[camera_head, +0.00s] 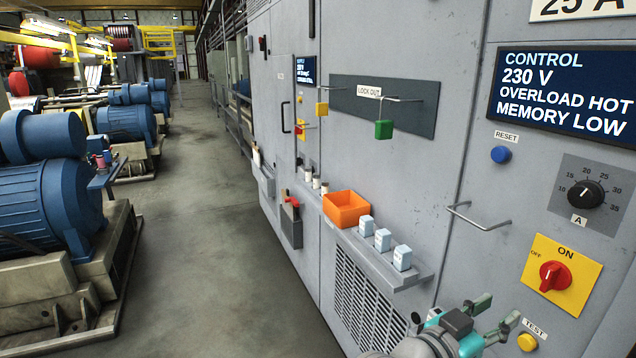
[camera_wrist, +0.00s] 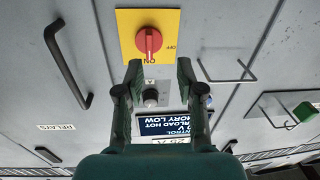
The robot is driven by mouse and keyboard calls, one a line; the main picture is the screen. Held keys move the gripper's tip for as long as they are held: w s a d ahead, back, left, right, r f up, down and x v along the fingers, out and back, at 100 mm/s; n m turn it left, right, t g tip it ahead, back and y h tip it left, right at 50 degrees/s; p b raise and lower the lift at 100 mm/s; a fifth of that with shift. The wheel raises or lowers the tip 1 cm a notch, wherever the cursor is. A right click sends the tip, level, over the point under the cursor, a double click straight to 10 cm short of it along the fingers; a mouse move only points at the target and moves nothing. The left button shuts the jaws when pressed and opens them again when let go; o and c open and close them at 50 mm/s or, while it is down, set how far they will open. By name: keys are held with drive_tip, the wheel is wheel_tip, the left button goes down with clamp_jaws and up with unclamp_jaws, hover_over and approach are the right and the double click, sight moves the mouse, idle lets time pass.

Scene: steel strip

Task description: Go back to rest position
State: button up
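My gripper (camera_head: 498,311) is low at the right of the head view, in front of the grey panel (camera_head: 462,250). In the wrist view its two green fingers are spread apart with nothing between the tips (camera_wrist: 160,68). The wrist picture is upside down. A red rotary switch (camera_head: 555,275) on a yellow plate (camera_head: 538,252) is just to the right of and above my gripper in the head view. The switch (camera_wrist: 149,40) shows beyond the fingertips in the wrist view, its grip in line with ON. The black dial (camera_wrist: 151,97) shows between the fingers.
A shelf (camera_head: 414,276) juts from the panel, with an orange bin (camera_head: 346,208) and several small pale boxes. A wire handle (camera_head: 478,216), a green padlock (camera_head: 384,129) and a yellow button (camera_head: 527,342) also stand out. The aisle floor (camera_head: 205,200) at left is clear beside blue machines (camera_head: 50,190).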

wheel_tip(320, 180, down, 16)
drive_tip(key=s+a+f+n+t+y, duration=0.1)
drive_tip(key=s+a+n+t+y, duration=0.15)
drive_tip(key=n+t+y, duration=0.55)
drive_tip(key=s+a+f+n+y, duration=0.4)
drive_tip(key=s+a+f+n, duration=0.15)
drive_tip(key=s+f, duration=0.35)
drive_tip(key=s+a+f+n+g+y, duration=0.1)
drive_tip(key=s+f+y, duration=0.1)
drive_tip(key=s, duration=0.4)
drive_tip(key=s+a+f+y, duration=0.2)
drive_tip(key=s, duration=0.3)
drive_tip(key=s+r+m, duration=0.2)
drive_tip(key=s+r, duration=0.2)
drive_tip(key=s, duration=0.9)
drive_tip(key=shift+s+a, duration=0.2)
drive_tip(key=shift+s, duration=0.15)
